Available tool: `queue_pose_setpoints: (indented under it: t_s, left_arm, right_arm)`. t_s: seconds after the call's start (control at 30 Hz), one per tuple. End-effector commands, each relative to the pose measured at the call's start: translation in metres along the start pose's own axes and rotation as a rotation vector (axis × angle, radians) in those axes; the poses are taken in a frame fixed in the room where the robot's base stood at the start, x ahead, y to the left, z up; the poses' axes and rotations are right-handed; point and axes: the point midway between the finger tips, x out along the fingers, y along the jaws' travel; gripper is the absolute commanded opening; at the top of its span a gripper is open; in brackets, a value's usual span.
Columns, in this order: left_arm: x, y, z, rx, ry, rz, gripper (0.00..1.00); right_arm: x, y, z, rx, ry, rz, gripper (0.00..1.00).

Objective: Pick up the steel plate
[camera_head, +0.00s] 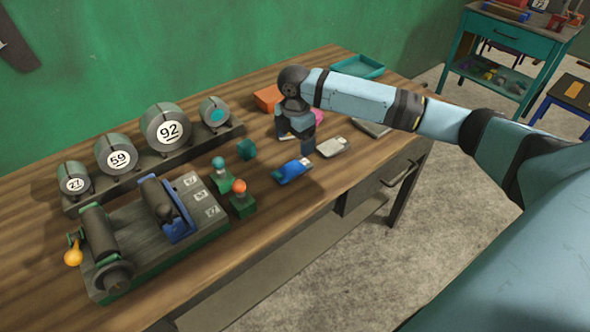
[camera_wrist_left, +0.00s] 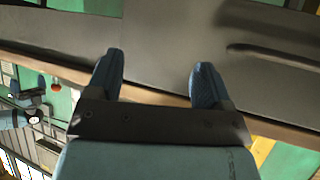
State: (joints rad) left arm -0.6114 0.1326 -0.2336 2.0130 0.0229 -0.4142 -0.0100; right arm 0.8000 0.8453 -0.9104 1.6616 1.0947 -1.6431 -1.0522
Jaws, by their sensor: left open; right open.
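Several flat plate-like pieces lie at the right part of the wooden bench. A pale grey one (camera_head: 333,148) and a darker grey one (camera_head: 372,127) both look like metal; I cannot tell for sure which is the steel plate. My right gripper (camera_head: 296,141) points down over the bench, just left of the pale grey piece, above another light piece (camera_head: 284,135) that it partly hides. It is open. My left gripper (camera_wrist_left: 158,66) shows only in the left wrist view, open and empty, with a dark grey surface beyond its fingers.
A blue piece (camera_head: 292,170) lies near the bench's front edge. An orange block (camera_head: 268,97) and a pink piece (camera_head: 317,118) are near my right gripper. A fixture (camera_head: 150,240) with rollers and numbered drums (camera_head: 167,127) fill the left. A teal tray (camera_head: 358,66) stands at the back.

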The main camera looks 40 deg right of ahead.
Motion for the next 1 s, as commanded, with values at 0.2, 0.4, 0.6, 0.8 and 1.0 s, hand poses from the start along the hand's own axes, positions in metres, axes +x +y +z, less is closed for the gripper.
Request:
queue_pose_setpoints:
  t_s: [0.2,0.4,0.6,0.8,1.0]
  left_arm:
    - [0.001,0.0,0.001,-0.001,-0.001,0.0,0.74]
    - [0.001,0.0,0.001,-0.002,-0.001,0.001,0.74]
    - [0.001,0.0,0.0,-0.001,0.0,0.001,0.74]
    - [0.001,0.0,0.0,-0.002,0.0,0.001,0.74]
    - [0.001,0.0,0.0,-0.002,0.0,0.001,0.74]
  right_arm:
    - [0.038,0.0,-0.001,0.001,0.001,0.0,0.89]
    - [0.048,0.0,-0.001,0.001,0.001,0.002,0.89]
    - [0.071,-0.002,-0.004,0.0,0.0,-0.001,0.89]
    - [0.097,-0.002,-0.005,0.0,0.0,0.001,0.89]
    - [0.098,-0.002,-0.004,0.0,0.0,0.003,0.89]
